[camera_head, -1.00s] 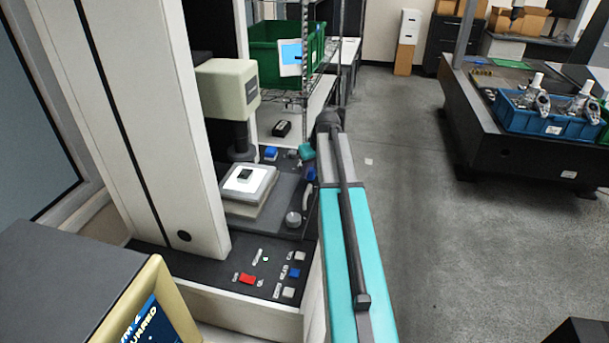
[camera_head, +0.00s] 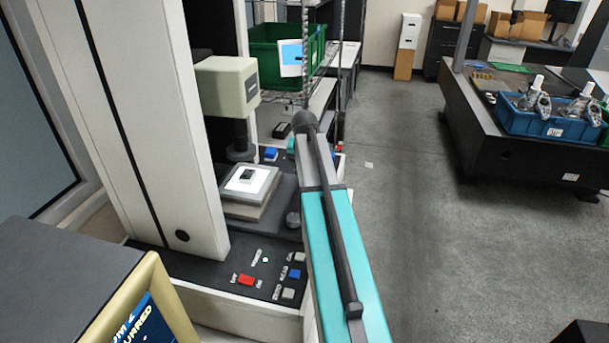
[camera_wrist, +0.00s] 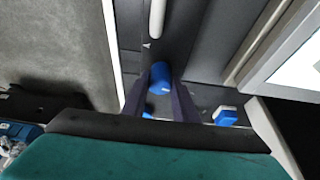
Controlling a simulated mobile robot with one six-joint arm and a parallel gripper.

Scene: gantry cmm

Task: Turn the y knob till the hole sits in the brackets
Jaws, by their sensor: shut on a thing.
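My gripper (camera_wrist: 163,88) shows in the wrist view, its two dark fingers shut on a round blue knob (camera_wrist: 160,71). No label on this knob is readable, so I cannot tell which axis it is. In the head view my arm hides the gripper and this knob. The measuring machine's stage (camera_head: 265,212) carries a lit white plate (camera_head: 262,184) with a small dark part (camera_head: 246,175) on it, below the optical head (camera_head: 230,88). The hole and the brackets are not visible.
A control panel with a red button (camera_head: 246,280) and a blue button (camera_head: 294,273) lies in front of the stage. A grey bar handle (camera_wrist: 157,18) and another blue button (camera_wrist: 226,115) are close to my gripper. Open floor (camera_head: 410,220) lies to the right.

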